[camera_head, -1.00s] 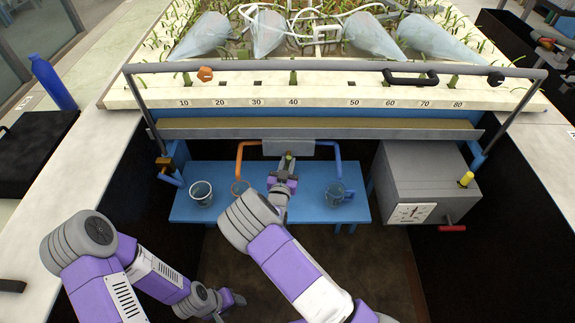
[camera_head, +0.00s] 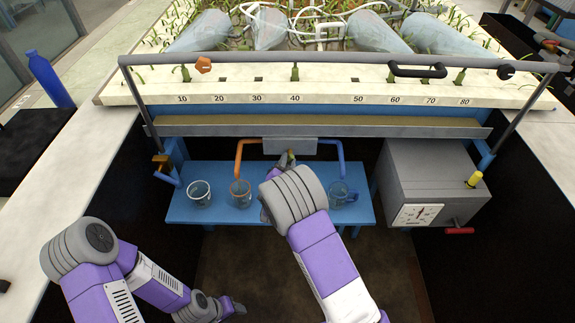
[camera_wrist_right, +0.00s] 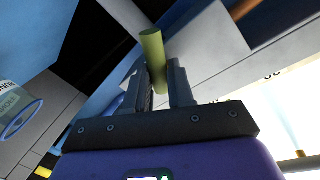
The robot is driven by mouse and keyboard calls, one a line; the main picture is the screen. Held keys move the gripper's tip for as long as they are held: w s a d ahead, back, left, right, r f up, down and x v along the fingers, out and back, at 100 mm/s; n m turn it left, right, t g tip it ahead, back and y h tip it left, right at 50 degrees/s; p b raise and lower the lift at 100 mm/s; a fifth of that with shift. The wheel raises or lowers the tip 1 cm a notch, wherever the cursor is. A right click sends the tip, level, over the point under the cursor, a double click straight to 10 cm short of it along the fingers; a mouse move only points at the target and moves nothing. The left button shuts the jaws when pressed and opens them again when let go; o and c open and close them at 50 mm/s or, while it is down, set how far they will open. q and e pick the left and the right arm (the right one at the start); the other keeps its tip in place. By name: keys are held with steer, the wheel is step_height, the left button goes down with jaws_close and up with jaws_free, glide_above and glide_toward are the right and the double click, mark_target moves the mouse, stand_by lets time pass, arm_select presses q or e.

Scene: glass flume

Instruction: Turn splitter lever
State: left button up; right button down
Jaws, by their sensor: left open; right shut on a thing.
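The splitter is a small grey box (camera_head: 290,146) under the flume's front, between an orange pipe (camera_head: 238,155) on the left and a blue pipe (camera_head: 341,152) on the right. Its lever has an olive-green round handle (camera_wrist_right: 153,48), which sticks out beyond the fingers in the right wrist view. My right gripper (camera_wrist_right: 161,78) is shut on this handle. In the head view, my right wrist hides most of that gripper, and only a bit of the lever (camera_head: 291,153) shows. My left gripper (camera_head: 237,310) is open and empty, low in front of the blue bench.
Clear beakers stand on the blue bench (camera_head: 220,212): one at left (camera_head: 199,196), one under the orange pipe (camera_head: 240,194), one under the blue pipe (camera_head: 341,195). A grey box with a dial (camera_head: 430,185) stands right. A rail (camera_head: 340,65) crosses above.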

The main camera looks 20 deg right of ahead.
steer(key=shift+s+f, duration=0.1)
steer(key=shift+f, duration=0.05)
steer(key=c, duration=1)
jaws_free()
steer(key=p+v, duration=0.1)
steer(key=v, duration=0.6)
steer(key=shift+s+a, duration=0.1)
steer(key=shift+s, duration=0.1)
